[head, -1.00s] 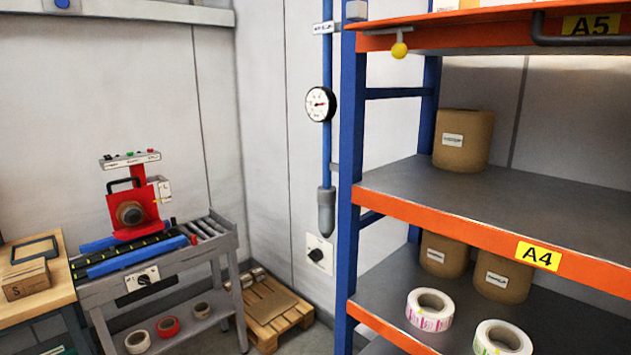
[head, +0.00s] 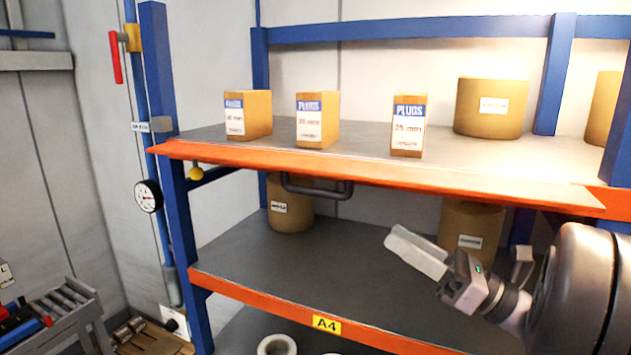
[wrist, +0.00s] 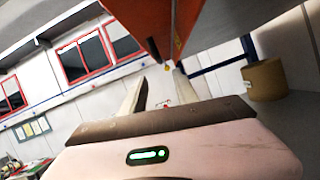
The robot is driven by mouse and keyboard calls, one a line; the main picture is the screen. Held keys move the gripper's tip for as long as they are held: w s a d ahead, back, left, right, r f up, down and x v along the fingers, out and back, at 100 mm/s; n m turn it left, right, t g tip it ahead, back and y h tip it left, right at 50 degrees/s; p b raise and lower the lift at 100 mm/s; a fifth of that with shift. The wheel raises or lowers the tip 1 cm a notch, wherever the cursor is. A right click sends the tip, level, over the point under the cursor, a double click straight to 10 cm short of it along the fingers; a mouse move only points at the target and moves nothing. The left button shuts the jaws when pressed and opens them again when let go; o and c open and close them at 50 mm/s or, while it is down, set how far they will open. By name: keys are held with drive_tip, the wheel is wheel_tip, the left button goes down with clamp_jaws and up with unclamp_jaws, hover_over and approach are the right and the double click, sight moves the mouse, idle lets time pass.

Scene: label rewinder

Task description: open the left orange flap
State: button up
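The orange flap (head: 370,172) runs along the front of the upper shelf in the head view. A dark handle (head: 318,188) shows below its left half. A yellow ball knob (head: 195,173) sits under its left end. I cannot tell for certain how far the flap is swung. My gripper (head: 458,246) is right of and below the handle, apart from it, with its fingers spread and nothing between them. In the wrist view my gripper (wrist: 160,76) also shows open and empty. An orange surface (wrist: 150,28) looms close above the fingers there.
Plug boxes (head: 317,120) and a brown drum (head: 490,108) stand on the upper shelf. More drums (head: 290,205) stand on the grey shelf (head: 330,255) below. A blue post (head: 165,80) and a gauge (head: 148,196) are at the left. The grey shelf's middle is clear.

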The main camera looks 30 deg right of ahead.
sight(322, 194)
drive_tip(key=p+x, duration=0.2)
drive_tip(key=x, duration=0.3)
drive_tip(key=p+x, duration=0.1)
drive_tip(key=x, duration=0.4)
drive_tip(key=p+x, duration=0.2)
drive_tip(key=x, duration=0.4)
drive_tip(key=shift+s+a+f+p, duration=0.1)
drive_tip(key=shift+a+f+p, duration=0.15)
drive_tip(key=shift+p, duration=0.1)
clamp_jaws()
